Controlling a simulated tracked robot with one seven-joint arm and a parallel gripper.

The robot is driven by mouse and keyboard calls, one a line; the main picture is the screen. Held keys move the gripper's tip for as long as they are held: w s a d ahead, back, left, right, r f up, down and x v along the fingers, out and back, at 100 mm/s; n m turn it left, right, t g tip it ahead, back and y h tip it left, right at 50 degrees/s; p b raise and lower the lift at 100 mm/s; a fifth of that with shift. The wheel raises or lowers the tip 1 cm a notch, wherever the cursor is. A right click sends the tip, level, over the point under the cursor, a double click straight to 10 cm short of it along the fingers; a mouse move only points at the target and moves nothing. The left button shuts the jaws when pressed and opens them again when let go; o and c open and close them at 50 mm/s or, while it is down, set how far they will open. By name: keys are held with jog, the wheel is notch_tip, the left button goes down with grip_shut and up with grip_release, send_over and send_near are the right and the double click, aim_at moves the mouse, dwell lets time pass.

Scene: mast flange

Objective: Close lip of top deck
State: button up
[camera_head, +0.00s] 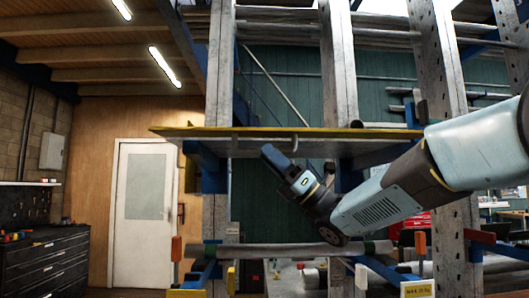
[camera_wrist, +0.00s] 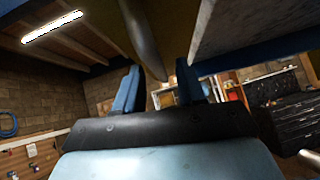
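The top deck (camera_head: 350,133) is a thin, yellow-edged grey plate across the uprights in the head view. I cannot tell where its lip begins or how far it is swung. A small grey curved piece (camera_head: 295,142) hangs under the front edge. My gripper (camera_head: 272,153) points up and left just below the deck, close to this piece. In the wrist view my gripper (camera_wrist: 157,80) has its two blue fingers apart. A grey rounded bar (camera_wrist: 142,38) shows beyond and above the gap, and I see no grip on it. The deck's underside edge (camera_wrist: 235,35) lies at upper right.
Grey perforated uprights (camera_head: 340,65) stand behind the deck, with blue brackets (camera_head: 210,168) under it. A lower rail with a grey tube (camera_head: 285,250) runs below my arm. A black tool cabinet (camera_head: 45,262) and white door (camera_head: 142,215) are at left. Space left of the gripper under the deck looks open.

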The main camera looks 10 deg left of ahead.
jog(key=shift+x, duration=1.2)
grip_shut()
